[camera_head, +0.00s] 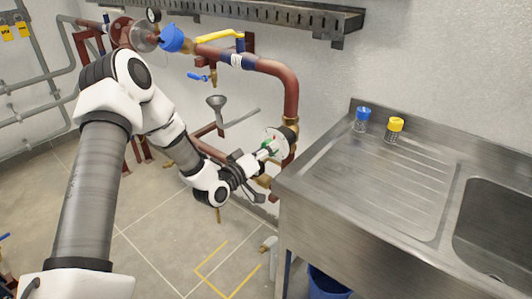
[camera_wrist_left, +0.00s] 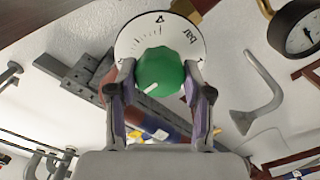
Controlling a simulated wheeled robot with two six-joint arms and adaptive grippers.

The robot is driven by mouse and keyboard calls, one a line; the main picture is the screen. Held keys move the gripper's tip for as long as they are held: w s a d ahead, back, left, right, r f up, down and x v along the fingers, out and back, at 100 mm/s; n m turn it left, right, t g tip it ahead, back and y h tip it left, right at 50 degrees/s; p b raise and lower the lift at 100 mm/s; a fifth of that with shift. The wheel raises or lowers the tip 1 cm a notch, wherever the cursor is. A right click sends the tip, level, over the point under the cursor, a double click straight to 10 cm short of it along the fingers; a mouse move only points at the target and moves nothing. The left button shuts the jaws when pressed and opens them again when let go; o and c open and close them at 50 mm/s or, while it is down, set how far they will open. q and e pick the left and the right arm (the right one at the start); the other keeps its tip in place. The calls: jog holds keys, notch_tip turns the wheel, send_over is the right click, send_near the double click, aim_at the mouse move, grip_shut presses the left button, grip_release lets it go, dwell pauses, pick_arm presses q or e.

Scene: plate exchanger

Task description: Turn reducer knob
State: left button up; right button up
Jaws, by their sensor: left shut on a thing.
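The reducer knob (camera_wrist_left: 160,75) is green with a white mark, in front of a round white dial (camera_wrist_left: 128,42) lettered "bar". In the left wrist view the fingers of my left gripper (camera_wrist_left: 158,95) lie on both sides of the knob and are shut on it. The white mark points to the lower left in that view. In the head view my left gripper (camera_head: 256,157) reaches the dial (camera_head: 280,143) on the red pipe beside the sink unit. Only a little green of the knob (camera_head: 268,146) shows there. My right gripper is not in view.
The steel sink unit (camera_head: 345,185) stands close to the right of the gripper, with a blue-capped jar (camera_head: 362,119) and a yellow-capped jar (camera_head: 393,130) on it. A red pipe (camera_head: 290,95) and a funnel (camera_head: 216,103) are nearby. A pressure gauge (camera_wrist_left: 297,28) shows in the wrist view.

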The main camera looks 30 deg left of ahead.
pick_arm(q)
jog(key=shift+r+n, duration=0.15)
jog(key=shift+n, duration=0.15)
jog(key=o, duration=0.9)
jog(key=shift+w, duration=0.1)
jog(key=shift+o, duration=1.2)
jog(key=s, duration=1.2)
jog(key=shift+a, duration=0.45)
